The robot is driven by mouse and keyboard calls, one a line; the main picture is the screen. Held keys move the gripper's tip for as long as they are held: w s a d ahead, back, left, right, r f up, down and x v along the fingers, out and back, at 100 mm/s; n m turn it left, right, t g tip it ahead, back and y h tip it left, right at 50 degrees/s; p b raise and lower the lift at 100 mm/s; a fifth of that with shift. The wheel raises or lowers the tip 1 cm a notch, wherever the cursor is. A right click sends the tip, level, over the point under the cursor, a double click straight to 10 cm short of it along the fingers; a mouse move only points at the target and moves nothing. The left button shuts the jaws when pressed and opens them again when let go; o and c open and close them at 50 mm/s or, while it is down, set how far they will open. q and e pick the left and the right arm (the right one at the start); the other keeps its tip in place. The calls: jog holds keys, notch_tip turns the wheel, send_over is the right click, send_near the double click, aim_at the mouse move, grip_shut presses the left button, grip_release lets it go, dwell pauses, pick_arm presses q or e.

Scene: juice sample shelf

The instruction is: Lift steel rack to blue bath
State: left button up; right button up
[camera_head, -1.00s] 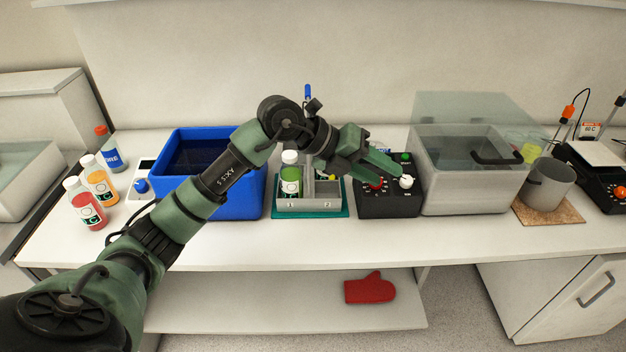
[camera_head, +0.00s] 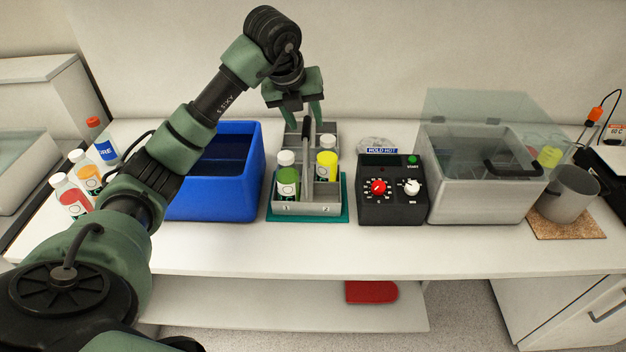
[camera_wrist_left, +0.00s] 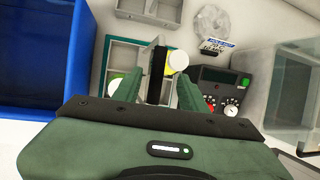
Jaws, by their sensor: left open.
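The steel rack (camera_head: 321,208) stands on a teal mat (camera_head: 345,214) in mid-bench, with compartments marked 1 and 2 at its front and an upright central handle (camera_head: 309,140). A green bottle (camera_head: 288,183) is in its front left compartment and a yellow bottle (camera_head: 327,168) in a right one. My left gripper (camera_head: 301,118) is open above the rack, fingers pointing down near the handle top. In the left wrist view the handle (camera_wrist_left: 156,75) lies between the open fingers (camera_wrist_left: 160,95). The blue bath (camera_head: 212,205), holding dark liquid, stands just left of the rack. My right gripper is not in view.
A black control box (camera_head: 391,212) with red and white knobs stands right of the rack, then a lidded clear-topped bath (camera_head: 470,205) and a steel beaker (camera_head: 570,190) on cork. Bottles (camera_head: 70,196) stand at the left. The bench front is clear.

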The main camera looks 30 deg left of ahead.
pick_arm(q)
jog(key=shift+w+f, duration=0.1)
jog(key=shift+f, duration=0.25)
jog(key=shift+f+p, duration=0.3)
jog(key=shift+p, duration=0.05)
jog(key=shift+p+x, duration=0.75)
jog(key=p+x, duration=0.1)
jog(key=x, duration=0.3)
jog(key=shift+a, duration=0.1)
grip_shut()
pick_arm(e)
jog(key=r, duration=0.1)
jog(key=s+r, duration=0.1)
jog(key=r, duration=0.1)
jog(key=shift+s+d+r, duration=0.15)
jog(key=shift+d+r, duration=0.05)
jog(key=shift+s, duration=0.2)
